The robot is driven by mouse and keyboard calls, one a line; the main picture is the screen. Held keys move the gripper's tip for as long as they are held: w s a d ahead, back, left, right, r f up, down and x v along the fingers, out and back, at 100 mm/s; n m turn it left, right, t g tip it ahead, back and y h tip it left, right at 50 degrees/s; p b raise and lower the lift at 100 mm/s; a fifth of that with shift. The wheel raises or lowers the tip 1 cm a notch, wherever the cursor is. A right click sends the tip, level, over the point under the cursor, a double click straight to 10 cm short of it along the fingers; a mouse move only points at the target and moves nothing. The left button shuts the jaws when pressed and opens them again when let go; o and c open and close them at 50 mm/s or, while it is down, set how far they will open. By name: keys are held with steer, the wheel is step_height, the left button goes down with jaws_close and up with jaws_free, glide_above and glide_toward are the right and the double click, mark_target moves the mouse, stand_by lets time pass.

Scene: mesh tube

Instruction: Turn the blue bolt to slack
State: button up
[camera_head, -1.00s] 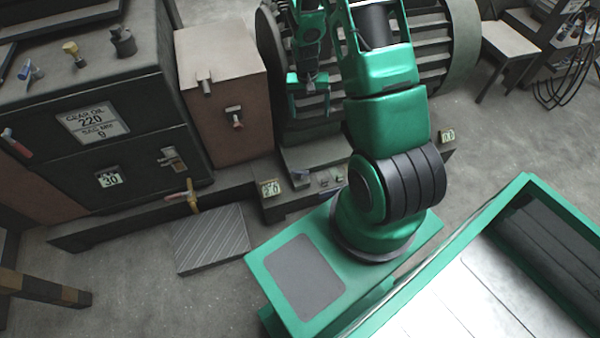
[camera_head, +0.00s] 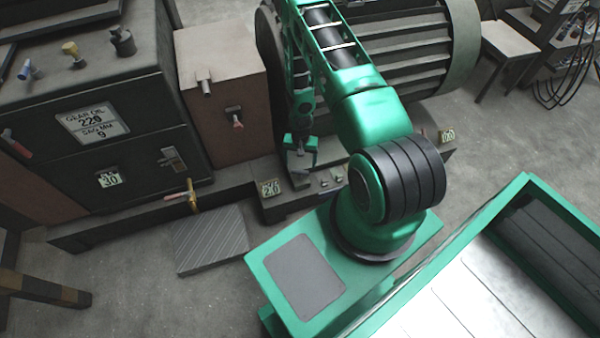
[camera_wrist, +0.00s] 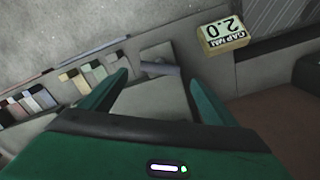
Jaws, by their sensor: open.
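My gripper (camera_head: 301,160) is open, low over the dark base at the foot of the ribbed motor. In the wrist view, my gripper's fingers (camera_wrist: 158,82) stand apart with nothing held. A small grey-blue rod-like piece (camera_wrist: 160,68) shows just beyond and between the fingertips, on a grey plate (camera_wrist: 153,101). I cannot tell whether it is the blue bolt or whether a finger touches it. A small fitting with a blue part (camera_head: 28,70) stands on the dark gear cabinet at the left, far from my gripper.
A yellow-faced "CAP MM 2.0" block (camera_wrist: 223,39) sits right of the fingers. Several coloured tabs (camera_wrist: 75,82) line the left. The ribbed motor (camera_head: 420,50) stands behind my arm, and a brown box (camera_head: 220,90) stands left. A yellow-handled valve (camera_head: 191,197) sits lower left.

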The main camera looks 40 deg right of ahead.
mark_target(300, 171)
step_height(300, 171, down, 8)
steer(key=shift+f, duration=0.2)
stand_by(0.3)
steer(key=c, duration=1.1)
steer(key=shift+o, duration=0.2)
